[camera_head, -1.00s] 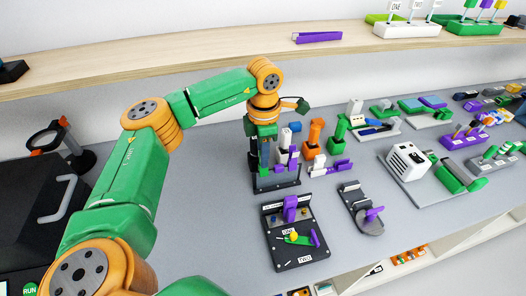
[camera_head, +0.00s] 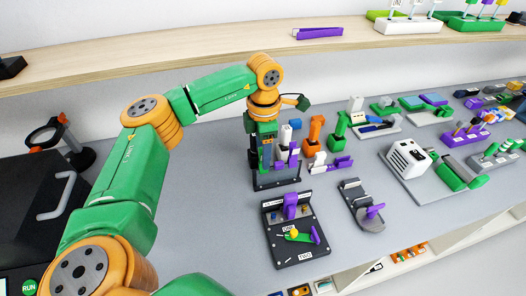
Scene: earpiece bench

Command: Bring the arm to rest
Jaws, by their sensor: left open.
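My left arm (camera_head: 138,165) is green and orange. It comes in from the lower left, rises, and bends down over the bench. My left gripper (camera_head: 264,160) points down at a dark stand (camera_head: 278,182) that holds white and purple parts. Its fingertips are partly lost against these parts, and I see nothing clearly held between them. My right gripper does not show.
A black fixture plate (camera_head: 296,248) with a purple post and a green piece lies in front of the stand. A grey fixture (camera_head: 360,205) sits beside it. A black machine (camera_head: 40,195) stands at the left. A wooden shelf (camera_head: 170,62) runs behind. Bare bench (camera_head: 215,215) lies left of the plate.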

